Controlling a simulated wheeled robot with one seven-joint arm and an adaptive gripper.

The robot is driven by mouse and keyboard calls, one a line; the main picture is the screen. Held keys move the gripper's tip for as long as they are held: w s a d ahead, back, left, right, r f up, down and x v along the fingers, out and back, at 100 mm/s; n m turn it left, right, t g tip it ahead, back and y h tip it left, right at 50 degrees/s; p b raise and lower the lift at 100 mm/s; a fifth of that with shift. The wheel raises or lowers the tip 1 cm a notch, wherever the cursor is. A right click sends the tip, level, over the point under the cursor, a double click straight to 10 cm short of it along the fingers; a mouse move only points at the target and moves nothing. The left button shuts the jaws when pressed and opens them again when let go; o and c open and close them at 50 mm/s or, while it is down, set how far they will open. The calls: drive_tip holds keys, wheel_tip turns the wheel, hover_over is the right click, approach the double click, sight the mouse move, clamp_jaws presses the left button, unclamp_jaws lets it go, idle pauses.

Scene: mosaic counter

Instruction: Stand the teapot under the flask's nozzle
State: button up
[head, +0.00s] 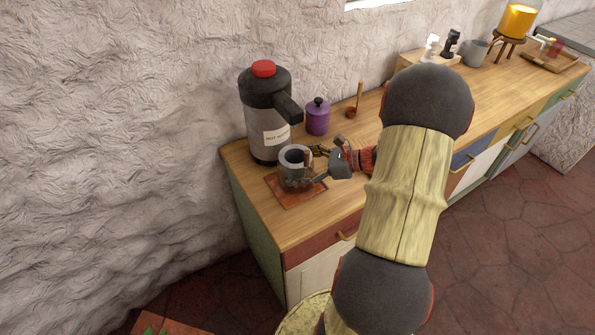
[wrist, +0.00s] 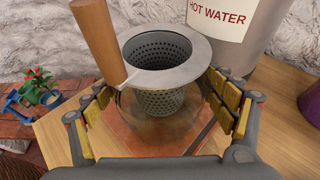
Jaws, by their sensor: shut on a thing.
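The teapot (head: 293,181) is a clear glass pot with a grey perforated infuser and a wooden handle. In the wrist view the teapot (wrist: 184,130) is between the fingers of my gripper (wrist: 165,108), which is shut on it. In the head view my gripper (head: 318,164) reaches it from the right. The flask (head: 262,105) is dark grey with a black top and red button, labelled hot water. Its nozzle (head: 291,109) juts out above the teapot in the picture. The flask's lower body (wrist: 232,45) stands behind the teapot in the wrist view.
A reddish mat (head: 281,197) lies under the teapot; whether they touch is unclear. A purple canister (head: 317,118) and a wooden spoon (head: 355,102) are right of the flask. A grey mug (head: 474,53) and a burner stand with an amber vessel (head: 518,20) are farther right.

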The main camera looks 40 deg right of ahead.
drive_tip(key=shift+f, duration=0.1)
drive_tip(key=o, duration=1.4)
